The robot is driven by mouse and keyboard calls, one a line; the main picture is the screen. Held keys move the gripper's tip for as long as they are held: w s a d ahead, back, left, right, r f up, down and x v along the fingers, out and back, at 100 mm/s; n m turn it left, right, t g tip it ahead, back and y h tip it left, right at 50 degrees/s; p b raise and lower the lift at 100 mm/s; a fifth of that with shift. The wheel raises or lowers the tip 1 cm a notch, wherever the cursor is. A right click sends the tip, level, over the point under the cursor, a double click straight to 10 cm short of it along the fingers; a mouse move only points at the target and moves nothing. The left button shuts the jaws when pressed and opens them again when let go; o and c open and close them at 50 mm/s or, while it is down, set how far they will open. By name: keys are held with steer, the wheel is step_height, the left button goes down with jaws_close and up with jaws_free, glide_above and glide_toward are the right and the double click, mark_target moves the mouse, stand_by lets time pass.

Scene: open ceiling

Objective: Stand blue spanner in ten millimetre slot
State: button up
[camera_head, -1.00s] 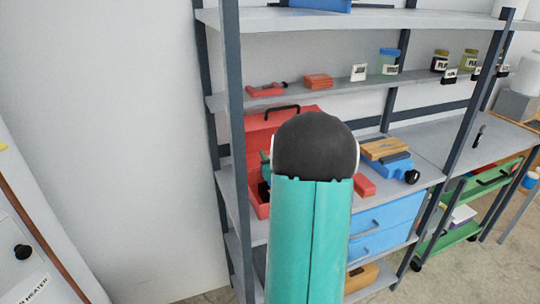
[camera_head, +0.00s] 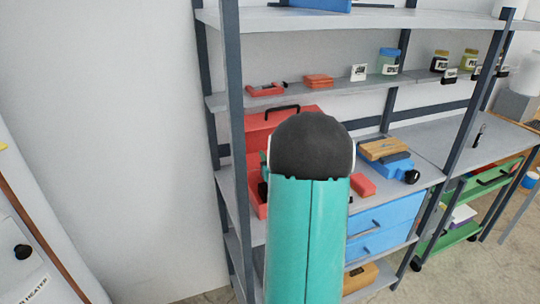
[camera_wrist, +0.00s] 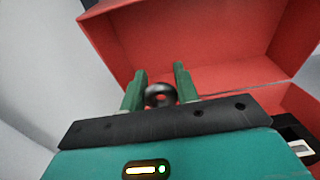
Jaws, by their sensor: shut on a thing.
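In the wrist view, my gripper (camera_wrist: 160,70) has its two green fingers on either side of a dark ring-shaped end (camera_wrist: 160,95). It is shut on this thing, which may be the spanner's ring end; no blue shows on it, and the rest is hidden. An open red toolbox (camera_wrist: 205,45) fills the view beyond the fingers. In the head view the red toolbox (camera_head: 282,124) stands on the shelf, partly hidden by my arm, which also hides my gripper. I cannot make out a ten millimetre slot.
A grey shelf unit (camera_head: 232,90) has a dark upright left of my arm. Right of my arm are a small red block (camera_head: 362,185), a blue item with a wooden top (camera_head: 390,165) and blue drawers (camera_head: 385,225). A white wall is on the left.

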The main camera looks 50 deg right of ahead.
steer(key=shift+f, duration=2.55)
steer(key=o, duration=1.1)
steer(key=shift+s, duration=0.1)
steer(key=v, duration=1.3)
steer(key=shift+s+a, duration=0.2)
steer(key=shift+s, duration=0.05)
steer(key=shift+f, duration=0.1)
